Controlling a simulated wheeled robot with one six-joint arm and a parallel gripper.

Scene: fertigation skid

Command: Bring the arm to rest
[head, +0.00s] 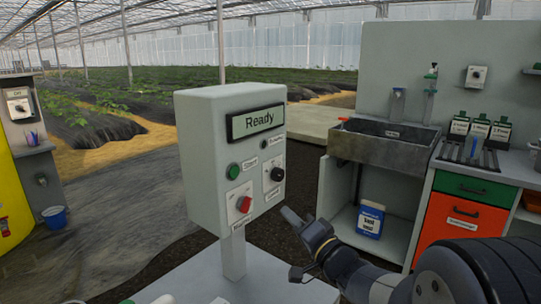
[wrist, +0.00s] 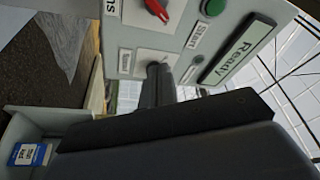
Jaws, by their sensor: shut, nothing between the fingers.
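My gripper (head: 291,214) is in front of the lower right of a grey control box (head: 205,150) in the head view. Its fingers look closed with nothing held. The box's display (head: 257,122) reads "Ready". Below it are a green button (head: 233,171), a red rotary switch (head: 243,204) and a black knob (head: 277,174). In the wrist view the box front is turned sideways, with the red switch (wrist: 156,10) and green button (wrist: 213,7) at the top. My finger (wrist: 160,85) overlaps the black knob's area there; I cannot tell whether they touch.
A sink (head: 382,139) and a cabinet with green and orange fronts (head: 460,216) stand to the right. A blue-labelled container (head: 370,219) sits under the sink. A yellow tank (head: 12,190) and a blue bucket (head: 55,217) are at the left. Floor between is open.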

